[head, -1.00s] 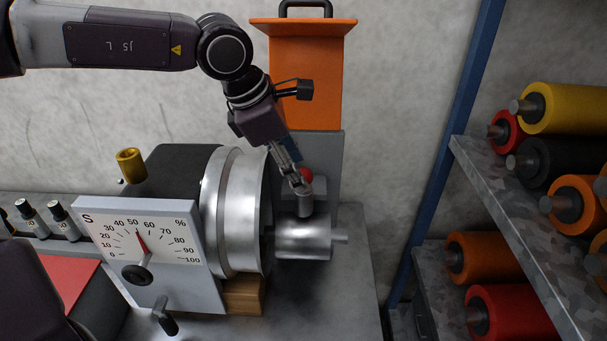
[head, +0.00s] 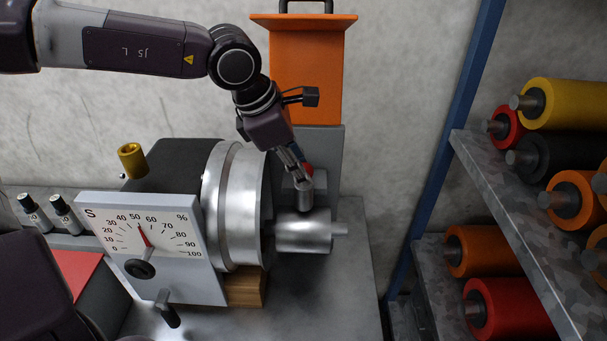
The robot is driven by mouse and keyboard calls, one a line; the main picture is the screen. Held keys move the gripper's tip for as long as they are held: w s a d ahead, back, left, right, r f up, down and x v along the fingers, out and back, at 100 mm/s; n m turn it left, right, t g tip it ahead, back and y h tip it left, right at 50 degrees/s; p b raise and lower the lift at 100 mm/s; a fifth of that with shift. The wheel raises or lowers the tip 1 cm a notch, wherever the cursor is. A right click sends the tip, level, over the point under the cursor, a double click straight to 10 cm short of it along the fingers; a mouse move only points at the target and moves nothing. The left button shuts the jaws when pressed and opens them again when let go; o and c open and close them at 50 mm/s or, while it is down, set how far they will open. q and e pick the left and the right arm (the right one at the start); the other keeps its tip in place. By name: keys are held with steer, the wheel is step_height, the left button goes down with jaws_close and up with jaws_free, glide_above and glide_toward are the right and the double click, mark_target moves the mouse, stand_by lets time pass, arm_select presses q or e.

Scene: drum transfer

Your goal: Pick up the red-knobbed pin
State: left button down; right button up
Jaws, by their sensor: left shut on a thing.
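The red knob (head: 308,168) of the pin shows as a small red patch above the silver cylinder (head: 303,232) at the right end of the drum machine. Most of the knob and the pin's shaft are hidden behind my fingers. My left gripper (head: 304,182) comes down from the upper left, with its fingers shut on the red-knobbed pin. The fingertips are just above a short upright grey metal piece on top of the cylinder. I cannot tell how far the pin sits in it. My right gripper is not in view.
A large silver drum (head: 238,205) stands left of the pin, with a percent dial (head: 150,250) in front. An orange panel (head: 305,80) rises behind. A rack shelf (head: 530,220) with coloured rolls stands right. A brass knob (head: 131,160) and small bottles (head: 65,213) are left.

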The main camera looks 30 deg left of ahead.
arm_select(q)
steer(key=shift+w+r, duration=0.1)
steer(key=shift+r, duration=0.45)
step_height(320, 180, up, 6)
steer(key=shift+f+b, duration=0.25)
steer(key=shift+b, duration=0.9)
steer(key=s+a+b, duration=0.4)
steer(key=s, duration=0.4)
steer(key=s+a+b, duration=0.3)
steer(key=s+a, duration=0.1)
steer(key=s, duration=0.4)
step_height(320, 180, up, 8)
steer(key=p, duration=0.7)
steer(key=shift+a, duration=0.25)
steer(key=shift+f, duration=0.1)
